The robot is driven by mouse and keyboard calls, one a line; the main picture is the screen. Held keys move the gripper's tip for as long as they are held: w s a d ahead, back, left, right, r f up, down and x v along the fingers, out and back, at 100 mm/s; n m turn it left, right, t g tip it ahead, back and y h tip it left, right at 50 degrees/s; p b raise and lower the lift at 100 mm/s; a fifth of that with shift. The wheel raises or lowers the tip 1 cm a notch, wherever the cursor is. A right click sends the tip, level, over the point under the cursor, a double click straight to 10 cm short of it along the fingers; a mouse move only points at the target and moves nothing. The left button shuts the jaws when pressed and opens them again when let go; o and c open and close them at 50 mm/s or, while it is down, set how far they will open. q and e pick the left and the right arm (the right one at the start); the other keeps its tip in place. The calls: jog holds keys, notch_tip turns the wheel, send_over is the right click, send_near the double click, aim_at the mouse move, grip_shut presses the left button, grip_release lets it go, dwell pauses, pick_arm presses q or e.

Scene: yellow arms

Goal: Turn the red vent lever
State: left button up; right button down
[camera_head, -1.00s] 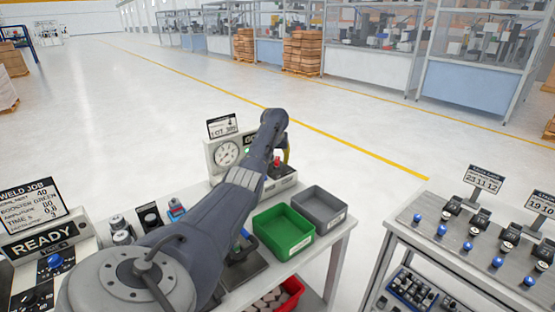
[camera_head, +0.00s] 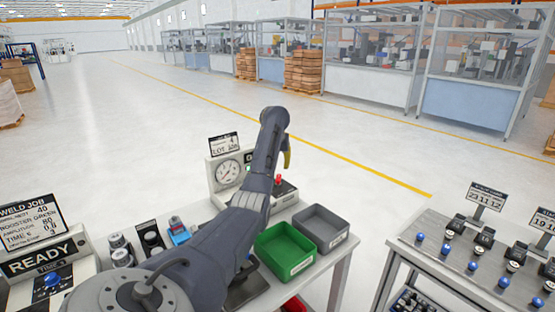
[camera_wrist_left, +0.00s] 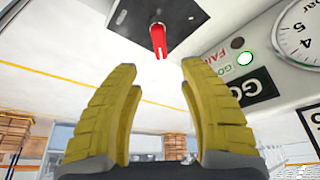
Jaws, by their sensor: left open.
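The red vent lever (camera_wrist_left: 158,38) shows in the left wrist view, upside down, on a dark plate (camera_wrist_left: 190,14). In the head view the red lever (camera_head: 278,180) stands on the base of the gauge unit, just below my left gripper (camera_head: 287,158). My left gripper's yellow fingers (camera_wrist_left: 160,105) are open and empty, with the lever beyond the tips, roughly centred between them and apart from them. The gauge unit's panel (camera_wrist_left: 285,95) is beside the fingers at the right in the wrist view. My right gripper is in neither view.
A green bin (camera_head: 285,250) and a grey bin (camera_head: 321,228) stand on the bench right of my left arm. A dial gauge (camera_head: 228,173) and lot sign (camera_head: 224,144) are behind the arm. The weld job panel (camera_head: 35,265) is at the left. A second bench (camera_head: 440,250) stands at the right.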

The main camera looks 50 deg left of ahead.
pick_arm(q)
jog(key=shift+v, duration=1.45)
